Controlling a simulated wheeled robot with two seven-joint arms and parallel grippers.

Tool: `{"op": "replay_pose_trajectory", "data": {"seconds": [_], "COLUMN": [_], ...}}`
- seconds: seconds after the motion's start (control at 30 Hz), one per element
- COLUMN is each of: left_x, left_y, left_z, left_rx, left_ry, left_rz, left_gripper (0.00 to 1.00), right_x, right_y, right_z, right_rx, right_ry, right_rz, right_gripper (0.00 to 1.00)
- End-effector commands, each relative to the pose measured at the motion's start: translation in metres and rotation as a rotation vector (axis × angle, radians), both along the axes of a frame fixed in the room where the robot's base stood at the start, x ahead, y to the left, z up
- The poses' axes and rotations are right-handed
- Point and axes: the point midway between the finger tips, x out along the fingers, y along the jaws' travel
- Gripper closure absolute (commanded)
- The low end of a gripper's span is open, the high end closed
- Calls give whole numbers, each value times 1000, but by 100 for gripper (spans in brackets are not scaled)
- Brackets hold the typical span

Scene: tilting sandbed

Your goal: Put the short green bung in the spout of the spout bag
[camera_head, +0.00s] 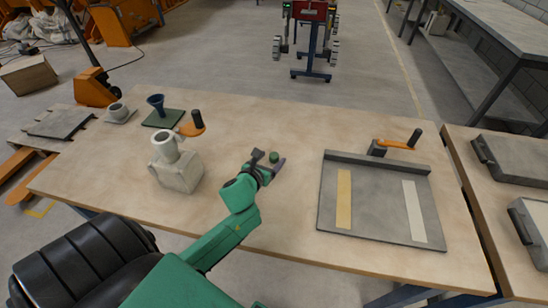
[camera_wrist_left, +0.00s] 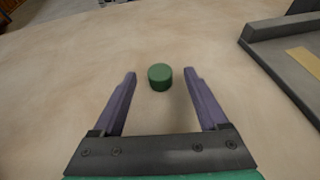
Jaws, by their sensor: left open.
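The short green bung (camera_head: 273,157) stands upright on the bare tabletop near the middle of the table. It also shows in the left wrist view (camera_wrist_left: 160,77), centred between the fingertips. My left gripper (camera_head: 268,160) is open and empty, its two purple fingers close to the bung with a gap on each side. The spout bag seems to be the pale grey block-like body (camera_head: 180,174) to the left, with a wide white spout (camera_head: 165,146) leaning on its top. The inside of the spout is too small to make out. My right gripper is not in view.
A grey tray (camera_head: 381,239) with yellow and white strips lies to the right. An orange-handled tool (camera_head: 397,145) is behind it, another (camera_head: 192,128) behind the bag. The table between bag and tray is mostly clear.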

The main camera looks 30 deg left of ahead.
Motion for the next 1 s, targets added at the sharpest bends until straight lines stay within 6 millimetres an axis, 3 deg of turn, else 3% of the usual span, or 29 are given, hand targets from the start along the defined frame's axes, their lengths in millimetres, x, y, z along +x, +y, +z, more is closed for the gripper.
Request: {"op": "replay_pose_trajectory", "data": {"seconds": [0.13, 0.37, 0.4, 0.57, 0.6, 0.87, 1.0], "left_x": [25, 29, 29, 29, 29, 29, 29], "left_y": [4, 4, 4, 4, 4, 5, 5], "left_z": [-11, -14, -14, -14, -14, -13, -1], "left_rx": [-3, -2, -2, -2, -2, -1, 2], "left_ry": [-1, 1, 1, 1, 1, 1, -2], "left_rz": [2, 0, 1, 1, 1, 0, 0], "left_gripper": [24, 24, 31, 93, 100, 100, 100], "right_x": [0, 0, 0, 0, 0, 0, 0], "right_y": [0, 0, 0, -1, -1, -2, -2], "right_z": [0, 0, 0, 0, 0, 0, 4], "right_rx": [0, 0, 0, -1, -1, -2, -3], "right_ry": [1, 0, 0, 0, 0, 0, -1], "right_rz": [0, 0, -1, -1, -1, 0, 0], "right_gripper": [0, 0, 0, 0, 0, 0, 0]}}
